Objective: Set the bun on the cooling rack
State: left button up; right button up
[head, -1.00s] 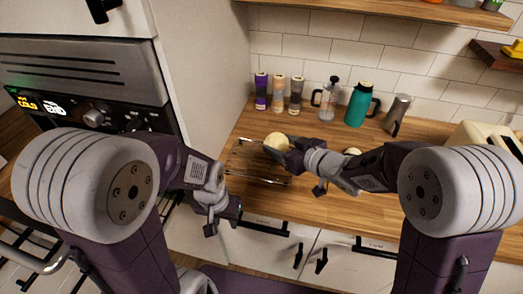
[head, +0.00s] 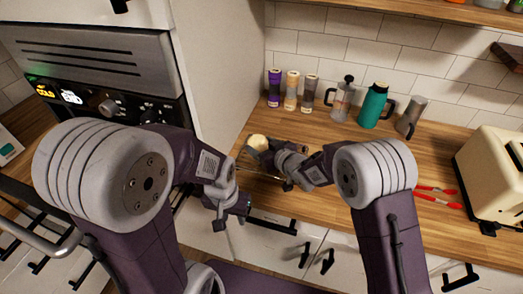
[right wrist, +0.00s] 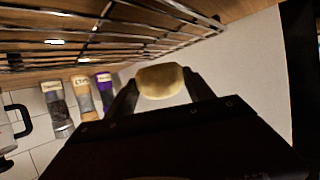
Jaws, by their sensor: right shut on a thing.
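The bun (head: 258,142) is pale and round. My right gripper (head: 264,149) is shut on it. In the right wrist view the bun (right wrist: 160,80) sits between the two dark fingers. The cooling rack (head: 250,167) is a wire rack on the wooden counter, largely hidden behind my arms in the head view. In the right wrist view its wires (right wrist: 95,35) cross the top, and the bun appears apart from them. My left gripper (head: 232,208) hangs low in front of the counter's edge, holding nothing visible; its jaw opening is unclear.
Several spice jars (head: 291,92), a French press (head: 342,101), a teal jug (head: 374,106) and a metal pitcher (head: 411,117) stand along the wall. A tall white panel (head: 215,80) borders the rack's left. A cream toaster (head: 492,170) and red-handled tool (head: 437,192) are at right.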

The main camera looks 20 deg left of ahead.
notch_tip(320, 180, down, 2)
jog(key=shift+w+f, duration=0.15)
jog(key=shift+f, duration=0.2)
jog(key=o, duration=1.4)
jog(key=shift+c, duration=0.2)
jog(key=shift+r, duration=0.1)
